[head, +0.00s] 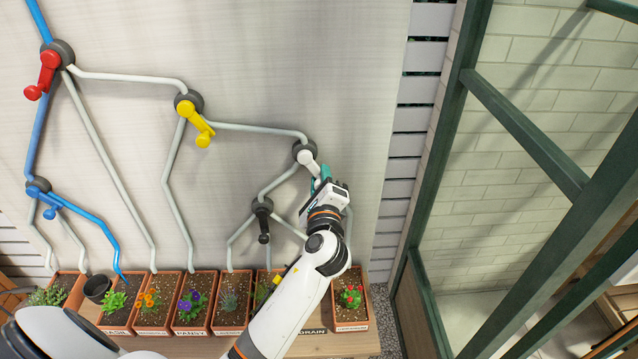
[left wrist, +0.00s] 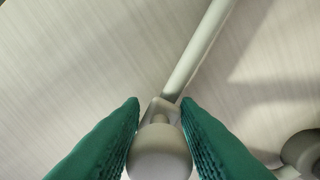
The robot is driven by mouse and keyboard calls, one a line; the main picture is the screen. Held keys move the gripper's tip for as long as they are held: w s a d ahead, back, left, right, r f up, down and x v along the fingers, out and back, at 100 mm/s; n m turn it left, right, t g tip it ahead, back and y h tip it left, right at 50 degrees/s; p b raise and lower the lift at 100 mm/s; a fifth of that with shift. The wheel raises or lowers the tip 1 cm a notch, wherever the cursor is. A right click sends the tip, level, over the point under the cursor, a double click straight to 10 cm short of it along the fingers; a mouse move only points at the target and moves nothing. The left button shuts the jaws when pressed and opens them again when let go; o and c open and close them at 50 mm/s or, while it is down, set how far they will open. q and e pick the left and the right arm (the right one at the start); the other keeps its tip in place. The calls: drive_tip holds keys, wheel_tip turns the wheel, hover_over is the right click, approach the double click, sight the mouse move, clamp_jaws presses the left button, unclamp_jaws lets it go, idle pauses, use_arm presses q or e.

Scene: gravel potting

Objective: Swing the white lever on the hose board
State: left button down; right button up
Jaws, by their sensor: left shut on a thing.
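The white lever (head: 307,158) sits on a dark round valve at the right of the hose board (head: 245,60). It points down and to the right. My left gripper (head: 320,180) is at the lever's lower end, and its green fingers hide that end in the head view. In the left wrist view the lever's pale rounded knob (left wrist: 160,152) lies between the two green fingers (left wrist: 160,130), which are shut on it. My right gripper is not in view.
Red (head: 47,72), yellow (head: 194,122), blue (head: 44,199) and black (head: 263,222) levers sit on other valves, joined by pipes. Below, several planters (head: 194,300) stand in a row on a wooden bench (head: 355,345). A green frame (head: 440,170) stands at the right.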

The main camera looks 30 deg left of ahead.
use_arm(q)
drive_tip(key=shift+a+f+n, duration=0.1)
drive_tip(key=shift+a+n, duration=0.05)
drive_tip(key=shift+n, duration=0.15)
drive_tip(key=c, duration=1.3)
unclamp_jaws()
drive_tip(key=shift+s, duration=0.1)
drive_tip(key=shift+o, duration=0.3)
drive_tip(key=shift+s+a, duration=0.1)
drive_tip(key=shift+a, duration=0.1)
drive_tip(key=shift+s+d, duration=0.15)
drive_tip(key=shift+d, duration=0.2)
drive_tip(key=b+v, duration=0.2)
drive_tip(key=v, duration=0.9)
drive_tip(key=shift+s, duration=0.25)
